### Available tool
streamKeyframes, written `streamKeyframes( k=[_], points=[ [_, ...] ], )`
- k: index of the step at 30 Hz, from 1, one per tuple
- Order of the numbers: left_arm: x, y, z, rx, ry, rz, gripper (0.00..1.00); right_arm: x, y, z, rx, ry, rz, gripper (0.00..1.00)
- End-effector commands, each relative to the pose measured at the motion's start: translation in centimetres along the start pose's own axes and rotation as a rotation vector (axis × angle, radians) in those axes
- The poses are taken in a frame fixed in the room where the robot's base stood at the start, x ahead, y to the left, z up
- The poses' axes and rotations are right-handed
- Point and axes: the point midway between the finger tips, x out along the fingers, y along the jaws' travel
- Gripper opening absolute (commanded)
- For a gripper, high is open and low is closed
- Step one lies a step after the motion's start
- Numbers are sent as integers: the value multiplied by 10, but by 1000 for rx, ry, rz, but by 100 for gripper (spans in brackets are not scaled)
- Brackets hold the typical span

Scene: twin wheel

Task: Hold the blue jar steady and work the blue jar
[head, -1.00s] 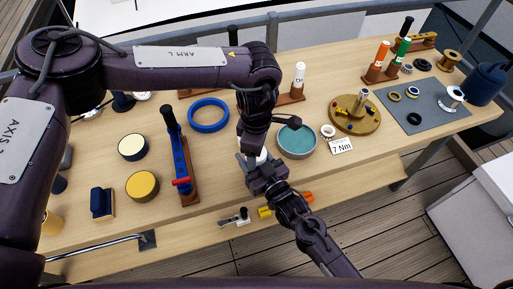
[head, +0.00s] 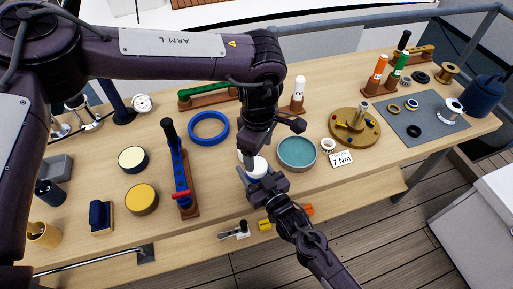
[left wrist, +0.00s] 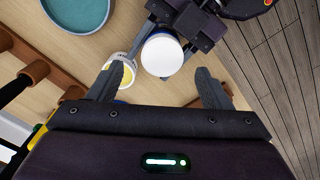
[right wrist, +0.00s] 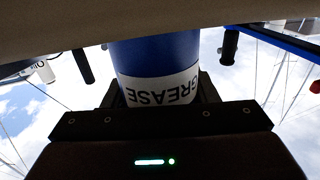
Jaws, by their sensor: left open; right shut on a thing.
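The blue jar shows in the right wrist view (right wrist: 155,58) with a white band lettered GREASE. Its white lid (head: 257,167) faces up in the head view and also shows in the left wrist view (left wrist: 162,54). My right gripper (head: 266,186) is shut on the jar's body; its fingers sit around the jar in the right wrist view (right wrist: 158,92). My left gripper (head: 252,148) is just above the lid, open and empty. Its two fingers are spread wide in the left wrist view (left wrist: 160,88), with the lid beyond and between them, apart from both.
A teal round dish (head: 297,153) stands right of the jar, and a blue ring (head: 208,129) lies behind it. A blue tool on a wooden stand (head: 181,170) is to the left. A small white and yellow pot (left wrist: 122,70) is close to the lid in the left wrist view.

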Motion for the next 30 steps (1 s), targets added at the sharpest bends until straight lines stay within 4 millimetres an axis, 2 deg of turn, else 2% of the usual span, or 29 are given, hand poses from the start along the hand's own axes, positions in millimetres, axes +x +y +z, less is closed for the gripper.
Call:
streamKeyframes(
  k=[3,6,10,24,30],
  points=[
    [-13,0,-1,184,7,2,72,0,0,-1,0,2,0,0],
    [-18,-1,-4,297,8,-5,72,0,0,-1,0,2,0,0],
    [-16,-3,-4,365,4,-12,72,0,0,-1,0,2,0,0],
    [49,-4,-5,365,3,-13,72,0,0,-1,0,2,0,0],
    [58,-3,-5,364,5,-10,72,0,0,-1,0,2,0,0]
  ],
)
